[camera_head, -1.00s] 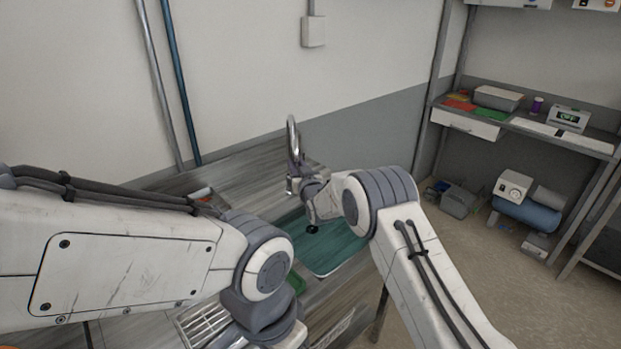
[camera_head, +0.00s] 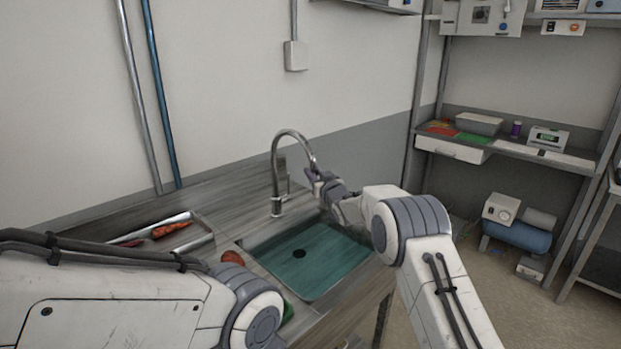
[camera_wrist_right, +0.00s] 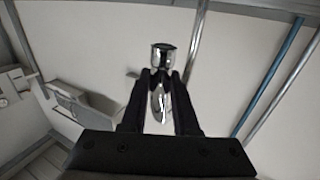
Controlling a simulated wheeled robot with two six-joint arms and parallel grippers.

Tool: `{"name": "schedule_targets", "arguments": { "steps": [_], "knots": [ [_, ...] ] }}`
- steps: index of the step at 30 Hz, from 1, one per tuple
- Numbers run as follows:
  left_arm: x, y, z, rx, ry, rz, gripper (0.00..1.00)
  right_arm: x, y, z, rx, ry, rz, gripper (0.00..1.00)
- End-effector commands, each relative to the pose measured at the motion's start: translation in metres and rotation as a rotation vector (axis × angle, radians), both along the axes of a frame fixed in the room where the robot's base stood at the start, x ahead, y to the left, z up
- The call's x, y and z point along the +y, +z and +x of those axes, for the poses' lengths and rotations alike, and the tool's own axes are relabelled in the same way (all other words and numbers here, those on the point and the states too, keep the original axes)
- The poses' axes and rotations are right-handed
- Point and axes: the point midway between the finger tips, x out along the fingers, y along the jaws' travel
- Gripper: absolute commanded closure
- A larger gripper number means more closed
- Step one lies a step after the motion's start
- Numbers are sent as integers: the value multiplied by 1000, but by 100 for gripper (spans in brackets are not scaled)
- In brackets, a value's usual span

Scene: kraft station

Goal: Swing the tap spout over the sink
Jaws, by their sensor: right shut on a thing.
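The tap (camera_head: 276,180) is a tall chrome gooseneck at the back left corner of the sink (camera_head: 318,262), a teal basin with a dark drain. Its spout (camera_head: 305,148) arcs to the right, and its tip meets my right gripper (camera_head: 314,176) above the back of the basin. In the right wrist view, the two dark fingers of the right gripper (camera_wrist_right: 160,95) are shut on the shiny spout end (camera_wrist_right: 160,55). Only my left arm shows at the lower left; the left gripper is out of the picture.
A metal tray (camera_head: 195,240) with orange-red items lies on the counter left of the sink. A round brown thing (camera_head: 232,258) sits by the sink's left edge. A shelf with a grey bin (camera_head: 478,124) stands at the right. The basin is empty.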

Motion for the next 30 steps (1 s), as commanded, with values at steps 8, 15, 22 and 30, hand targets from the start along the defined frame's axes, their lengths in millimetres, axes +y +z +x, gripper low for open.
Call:
{"name": "schedule_targets", "arguments": {
  "steps": [8, 15, 22, 30],
  "knots": [
    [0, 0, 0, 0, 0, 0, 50, -2, 1, 1, -1, -2, 2, 100],
    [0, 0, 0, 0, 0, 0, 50, -1, 1, 1, -1, -1, 2, 42],
    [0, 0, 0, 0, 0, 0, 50, -1, 0, 1, -1, -1, 0, 42],
    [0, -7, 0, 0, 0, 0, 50, -6, -1, -11, 0, -1, 0, 42]
  ]
}}
